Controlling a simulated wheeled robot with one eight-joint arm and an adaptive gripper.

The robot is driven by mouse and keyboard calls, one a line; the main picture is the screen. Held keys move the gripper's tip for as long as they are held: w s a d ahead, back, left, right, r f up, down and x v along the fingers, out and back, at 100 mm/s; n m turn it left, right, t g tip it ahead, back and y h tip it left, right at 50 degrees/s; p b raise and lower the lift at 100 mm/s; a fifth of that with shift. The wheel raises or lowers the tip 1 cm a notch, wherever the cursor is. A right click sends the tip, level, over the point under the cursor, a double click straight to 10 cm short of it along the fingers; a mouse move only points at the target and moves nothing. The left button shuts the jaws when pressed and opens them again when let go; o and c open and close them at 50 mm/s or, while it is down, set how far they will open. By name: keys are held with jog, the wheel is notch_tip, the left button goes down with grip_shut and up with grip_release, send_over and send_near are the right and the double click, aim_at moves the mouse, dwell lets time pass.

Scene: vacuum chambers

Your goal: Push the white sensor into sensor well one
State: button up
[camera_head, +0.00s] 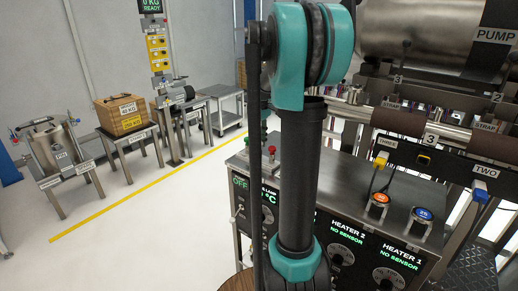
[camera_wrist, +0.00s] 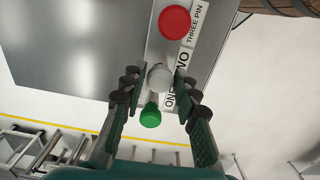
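In the wrist view my gripper (camera_wrist: 160,82) has its two dark green fingers apart, on either side of a white round-topped piece (camera_wrist: 160,77). A small gap seems to show on each side of it. I cannot tell whether this piece is the white sensor. It stands in a row on a steel top between a red knob (camera_wrist: 174,22) and a green knob (camera_wrist: 150,116), beside labels ONE, TWO and THREE PIN. In the head view my arm hides the gripper. Well labels THREE and TWO show there, with a yellow connector (camera_head: 381,160) and a blue connector (camera_head: 480,190). No well marked one is visible.
The steel heater cabinet (camera_head: 345,190) reads NO SENSOR for heaters 1 and 2. Orange and blue round buttons (camera_head: 379,199) stand on its top. Pipes and a pump (camera_head: 425,30) fill the right. Open floor (camera_head: 150,235) lies left, with a wooden crate (camera_head: 121,113) on a table.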

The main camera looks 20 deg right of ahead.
grip_shut()
jog(key=shift+r, duration=0.15)
jog(key=shift+r, duration=2.8)
